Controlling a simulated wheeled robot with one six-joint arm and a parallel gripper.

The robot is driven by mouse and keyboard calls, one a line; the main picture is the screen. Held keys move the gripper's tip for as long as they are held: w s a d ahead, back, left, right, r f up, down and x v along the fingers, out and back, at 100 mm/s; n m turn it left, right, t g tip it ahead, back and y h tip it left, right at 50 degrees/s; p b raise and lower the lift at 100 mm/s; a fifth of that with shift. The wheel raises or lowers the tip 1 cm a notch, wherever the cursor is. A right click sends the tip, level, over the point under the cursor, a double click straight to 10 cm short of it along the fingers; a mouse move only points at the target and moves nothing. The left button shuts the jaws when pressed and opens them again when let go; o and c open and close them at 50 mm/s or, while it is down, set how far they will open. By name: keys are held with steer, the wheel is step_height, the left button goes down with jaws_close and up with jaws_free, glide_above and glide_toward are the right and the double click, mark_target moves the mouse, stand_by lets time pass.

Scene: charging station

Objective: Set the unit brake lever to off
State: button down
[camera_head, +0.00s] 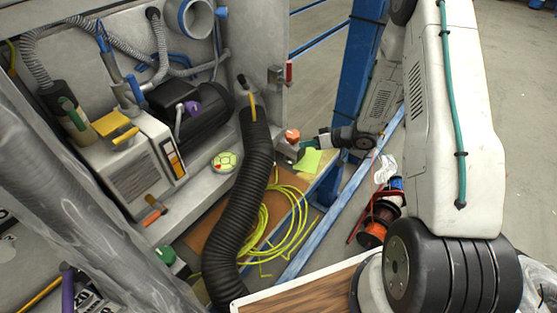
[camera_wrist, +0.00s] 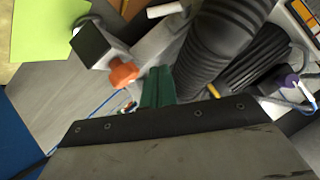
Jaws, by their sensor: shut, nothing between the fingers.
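Nothing shows between the fingers.
The thick black hose (camera_head: 250,185) stands close left of the gripper; it also fills the upper middle of the wrist view (camera_wrist: 220,35). A yellow-green card (camera_head: 309,162) and coiled yellow cable (camera_head: 285,215) lie below. A blue post (camera_head: 358,70) rises behind. A red handle (camera_head: 289,72) is on the cabinet edge.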

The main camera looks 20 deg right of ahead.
steer(key=w+a+f, duration=0.4)
steer(key=a+f, duration=0.5)
steer(key=shift+a+y, duration=0.25)
steer(key=shift+y, duration=0.05)
